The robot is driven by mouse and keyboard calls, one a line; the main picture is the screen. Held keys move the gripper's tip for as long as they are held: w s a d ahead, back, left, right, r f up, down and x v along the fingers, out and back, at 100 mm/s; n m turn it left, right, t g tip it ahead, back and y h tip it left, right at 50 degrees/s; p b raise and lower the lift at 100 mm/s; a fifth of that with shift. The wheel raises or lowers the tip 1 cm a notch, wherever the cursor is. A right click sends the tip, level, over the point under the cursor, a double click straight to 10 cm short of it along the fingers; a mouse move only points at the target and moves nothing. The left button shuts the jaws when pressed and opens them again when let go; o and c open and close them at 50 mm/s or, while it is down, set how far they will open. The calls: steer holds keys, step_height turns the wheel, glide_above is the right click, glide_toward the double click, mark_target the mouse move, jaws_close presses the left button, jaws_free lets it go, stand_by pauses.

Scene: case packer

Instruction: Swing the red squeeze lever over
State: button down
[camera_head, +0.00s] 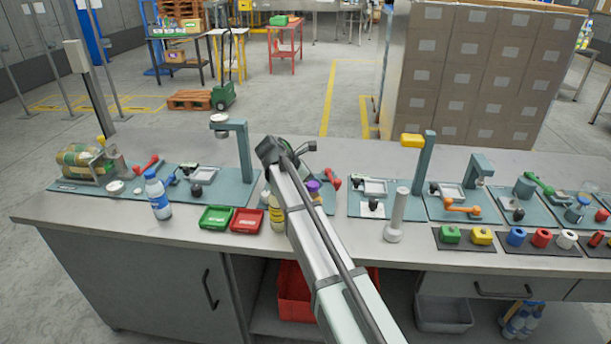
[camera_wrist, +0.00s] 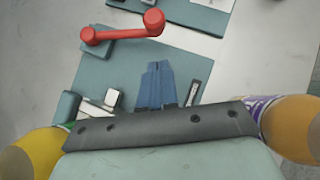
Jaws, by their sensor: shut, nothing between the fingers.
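A red lever (camera_wrist: 124,29) with a round knob at each end shows at the upper left of the wrist view, over a teal plate (camera_wrist: 110,65). A red lever (camera_head: 331,182) also shows just right of my arm in the head view. My gripper (camera_wrist: 157,66) is shut and empty, its blue fingers close together below and to the right of the lever, apart from it in the picture. In the head view my arm hides the fingers and much of that plate. Another red lever (camera_head: 148,163) stands on the left plate.
Yellow bottle-like objects flank my gripper in the wrist view, at left (camera_wrist: 30,154) and right (camera_wrist: 290,125). A yellow bottle (camera_head: 277,213) stands left of my arm. Green (camera_head: 215,229) and red (camera_head: 247,230) trays lie near the front edge. A post with a yellow head (camera_head: 412,140) rises at right.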

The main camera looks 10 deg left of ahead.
mark_target(337, 182)
steer(key=shift+w+d, duration=0.5)
steer(key=shift+d, duration=0.4)
steer(key=shift+w+d, duration=0.45)
steer(key=shift+d, duration=0.4)
steer(key=shift+s+d+n+t+y, duration=0.1)
steer(key=shift+d+n+t+y, duration=0.3)
steer(key=shift+d, duration=0.45)
steer(key=shift+w+d, duration=0.2)
steer(key=shift+d, duration=0.2)
